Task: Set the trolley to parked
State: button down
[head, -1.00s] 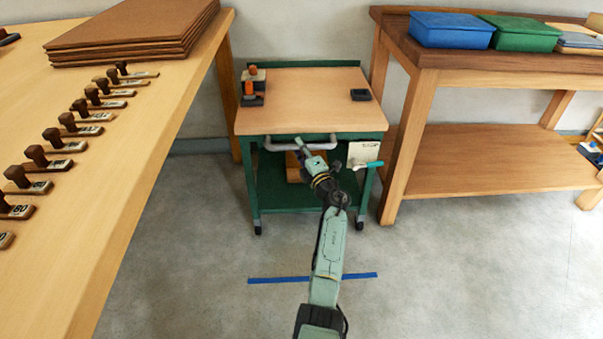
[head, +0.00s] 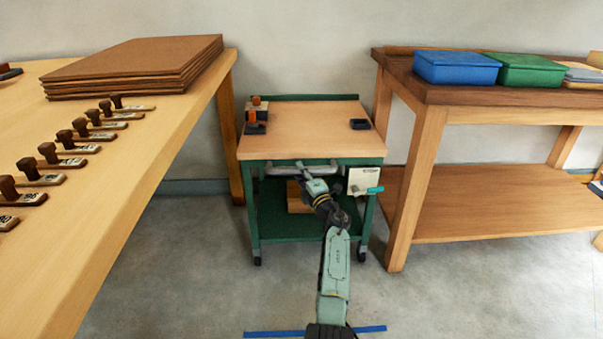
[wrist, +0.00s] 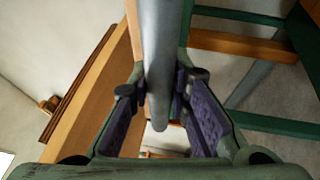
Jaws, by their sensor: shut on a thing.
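The trolley (head: 300,135) has a green frame, a wooden top, a green lower shelf and dark casters. It stands between two benches in the head view. A grey handle bar (head: 283,170) runs along its front edge. My gripper (head: 311,180) is at this handle. In the wrist view my gripper (wrist: 160,95) has its pads on either side of the grey handle bar (wrist: 158,40), shut on it. A pale plate (head: 363,178) with a teal lever (head: 375,190) is at the trolley's front right. The lever points right. The plate's marking is too small to read.
A blue floor line (head: 290,334) lies in front of the trolley. A bench with stamps and brown boards (head: 140,65) is left. A wooden bench (head: 480,205) with blue and green boxes is close on the right. The wall is behind the trolley.

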jog(key=c, duration=1.5)
grip_release()
jog(key=shift+w, duration=0.1)
jog(key=v, duration=1.2)
